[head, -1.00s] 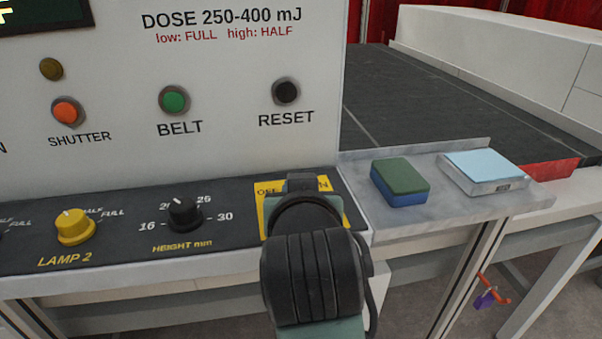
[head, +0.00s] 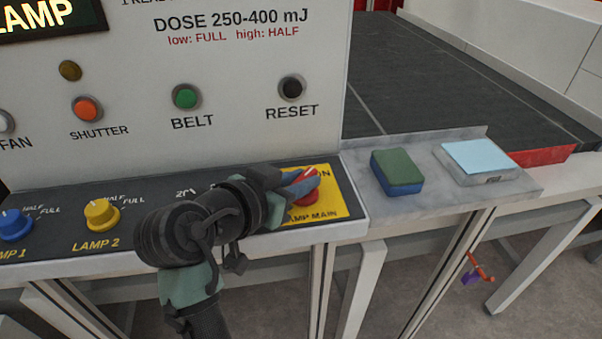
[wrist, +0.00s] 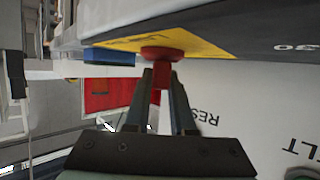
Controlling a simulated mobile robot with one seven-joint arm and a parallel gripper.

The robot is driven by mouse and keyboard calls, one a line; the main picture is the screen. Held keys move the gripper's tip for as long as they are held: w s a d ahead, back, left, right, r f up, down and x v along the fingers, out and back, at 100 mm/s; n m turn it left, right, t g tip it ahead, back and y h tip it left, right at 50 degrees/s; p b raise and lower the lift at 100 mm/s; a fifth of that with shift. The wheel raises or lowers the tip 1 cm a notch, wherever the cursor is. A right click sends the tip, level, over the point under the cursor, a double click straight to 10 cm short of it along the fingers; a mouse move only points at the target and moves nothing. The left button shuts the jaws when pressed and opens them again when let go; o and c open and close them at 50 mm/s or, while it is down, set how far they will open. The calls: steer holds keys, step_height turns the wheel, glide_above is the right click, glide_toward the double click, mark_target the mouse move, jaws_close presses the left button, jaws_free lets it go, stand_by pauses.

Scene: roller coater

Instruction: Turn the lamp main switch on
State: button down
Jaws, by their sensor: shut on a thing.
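The lamp main switch (head: 308,199) is a red rotary knob on a yellow plate (head: 326,210) at the right end of the dark control panel. The plate's ON label shows at its upper right; the OFF side is hidden behind my gripper. My gripper (head: 302,183) reaches in from the left in the head view, its fingers shut on the red knob. In the wrist view the two fingers (wrist: 162,80) hold the knob's red grip (wrist: 162,72) between them. I cannot tell the knob's exact setting.
The yellow LAMP 2 knob (head: 101,214) and blue LAMP 1 knob (head: 15,224) are left of my arm, which covers most of the height knob. RESET (head: 291,88) and BELT (head: 187,97) buttons are above. A green-blue sponge (head: 398,172) lies on the right ledge.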

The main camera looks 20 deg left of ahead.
stand_by(0.4)
steer(key=c, duration=0.8)
jaws_free()
steer(key=shift+o, duration=0.2)
steer(key=v, duration=1.3)
steer(key=shift+w+a, duration=0.1)
steer(key=shift+w, duration=0.05)
